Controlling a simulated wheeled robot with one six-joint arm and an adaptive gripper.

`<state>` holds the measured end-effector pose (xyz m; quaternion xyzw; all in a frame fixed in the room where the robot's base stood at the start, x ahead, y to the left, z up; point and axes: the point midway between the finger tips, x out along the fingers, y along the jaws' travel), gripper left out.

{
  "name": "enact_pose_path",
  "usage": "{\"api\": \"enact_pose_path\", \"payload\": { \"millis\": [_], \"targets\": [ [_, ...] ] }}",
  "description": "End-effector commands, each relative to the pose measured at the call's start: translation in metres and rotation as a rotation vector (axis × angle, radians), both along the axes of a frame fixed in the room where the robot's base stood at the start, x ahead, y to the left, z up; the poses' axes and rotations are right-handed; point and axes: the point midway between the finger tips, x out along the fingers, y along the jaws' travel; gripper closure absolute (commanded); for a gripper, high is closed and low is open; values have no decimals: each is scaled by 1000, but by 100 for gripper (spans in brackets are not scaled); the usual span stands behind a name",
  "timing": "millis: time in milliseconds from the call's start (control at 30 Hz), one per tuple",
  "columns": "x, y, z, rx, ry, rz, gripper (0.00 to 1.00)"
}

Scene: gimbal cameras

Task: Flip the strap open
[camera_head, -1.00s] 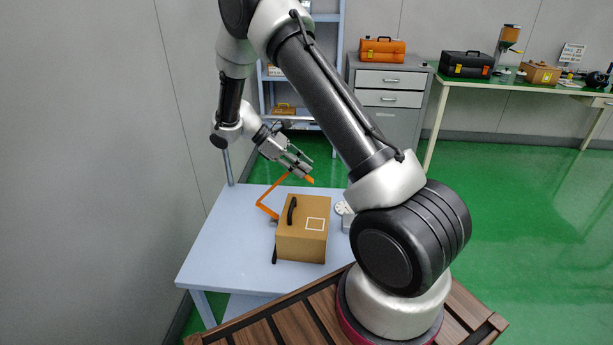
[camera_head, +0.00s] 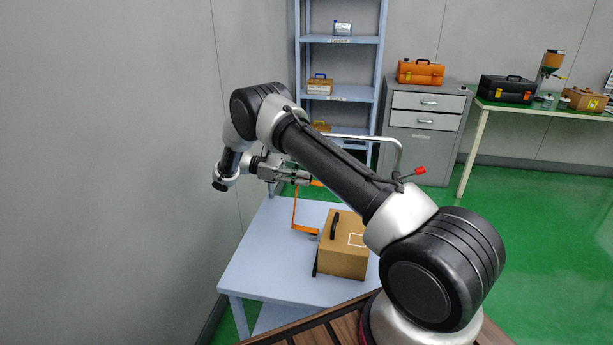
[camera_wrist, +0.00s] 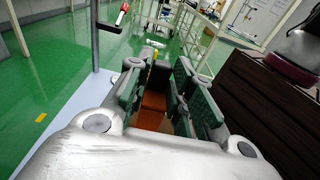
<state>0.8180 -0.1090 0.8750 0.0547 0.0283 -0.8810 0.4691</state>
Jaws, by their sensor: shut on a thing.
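The orange strap (camera_head: 294,212) stands nearly upright at the left of the brown box (camera_head: 340,258), with its lower arm running to the box's rear left edge. My gripper (camera_head: 304,177) is shut on the strap's upper part, above and to the left of the box. An orange end of the strap sticks out past the fingers. In the wrist view, the strap (camera_wrist: 153,108) lies between the fingers of my gripper (camera_wrist: 160,85). The fingers hide part of the strap. The box has a black handle and a white square outline on top.
The box stands on a light blue table (camera_head: 262,262), with free surface to its left. A grey rail with a red knob (camera_head: 420,171) rises behind the table. A blue shelf (camera_head: 340,95) and a grey cabinet (camera_head: 422,145) stand farther back. The wall is close on the left.

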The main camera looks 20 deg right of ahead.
Motion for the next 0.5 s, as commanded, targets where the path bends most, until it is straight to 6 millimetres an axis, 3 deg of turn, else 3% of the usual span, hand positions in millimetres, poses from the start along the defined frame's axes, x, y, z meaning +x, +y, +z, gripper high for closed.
{"api": "enact_pose_path", "payload": {
  "millis": [400, 433, 500],
  "targets": [
    [0, 1, -2, -2, 4, -1, 100],
    [0, 1, -2, -2, 4, -1, 72],
    [0, 1, -2, -2, 4, -1, 59]
  ]
}}
